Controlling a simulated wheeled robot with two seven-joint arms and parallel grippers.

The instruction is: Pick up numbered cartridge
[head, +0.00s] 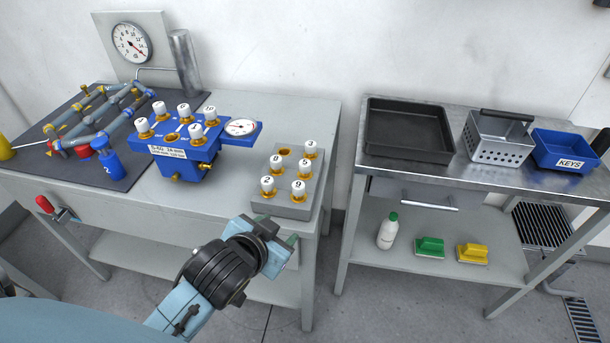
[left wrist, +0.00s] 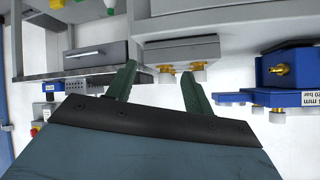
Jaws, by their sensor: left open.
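Several white numbered cartridges with brass bases stand upright in a grey rack (head: 275,202) at the table's front right corner. Cartridge 2 (head: 267,185) and cartridge 9 (head: 298,190) are in its front row, with cartridge 8 (head: 276,163) behind; one back socket is empty. More white cartridges stand on the blue manifold block (head: 180,160), which has one open socket. My left gripper (head: 284,245) is in front of and below the rack, apart from it. In the left wrist view its green fingers (left wrist: 160,82) are spread and empty, with the rack (left wrist: 180,50) and cartridges beyond. My right gripper is not shown.
A pressure gauge (head: 131,42) and blue pipework (head: 100,120) occupy the table's left side. To the right, a second bench carries a black tray (head: 410,150), a perforated metal basket (head: 495,148) and a blue KEYS bin (head: 568,148). A gap separates the tables.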

